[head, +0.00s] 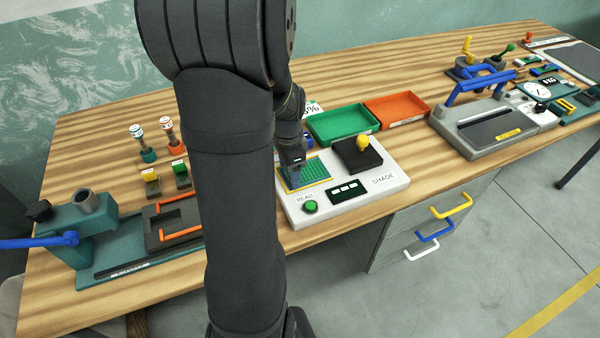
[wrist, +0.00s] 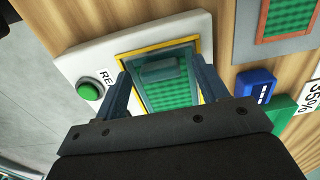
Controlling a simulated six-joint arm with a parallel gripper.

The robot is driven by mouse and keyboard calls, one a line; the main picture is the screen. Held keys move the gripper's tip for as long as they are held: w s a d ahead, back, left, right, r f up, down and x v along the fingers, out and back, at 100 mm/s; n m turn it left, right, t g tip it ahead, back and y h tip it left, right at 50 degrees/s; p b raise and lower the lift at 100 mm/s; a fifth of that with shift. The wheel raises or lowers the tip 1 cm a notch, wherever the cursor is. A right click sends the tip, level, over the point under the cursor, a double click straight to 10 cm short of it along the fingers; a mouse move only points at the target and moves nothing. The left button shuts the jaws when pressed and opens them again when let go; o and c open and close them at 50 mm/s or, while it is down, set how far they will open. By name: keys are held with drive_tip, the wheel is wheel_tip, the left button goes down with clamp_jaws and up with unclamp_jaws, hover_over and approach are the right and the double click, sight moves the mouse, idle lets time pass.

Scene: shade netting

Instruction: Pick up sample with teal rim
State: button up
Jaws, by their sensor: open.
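A flat sample of green mesh (wrist: 170,95) with a teal rim (wrist: 160,68) lies in the yellow-edged bay of the white SHADE device. In the head view the green mesh (head: 312,170) is partly covered by my gripper (head: 293,172). My gripper (wrist: 162,90) is open in the wrist view, one finger on each side of the sample. The fingertips are close above the bay; I cannot tell whether they touch the rim. The near part of the sample is hidden behind my gripper's body.
Green (head: 343,124) and orange (head: 397,110) trays stand behind. An orange-rimmed mesh sample (wrist: 288,18) and a blue block (wrist: 256,84) lie near the bay. A grey machine (head: 490,125) stands right.

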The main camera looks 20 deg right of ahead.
drive_tip(key=c, duration=1.1)
drive_tip(key=shift+o, duration=0.2)
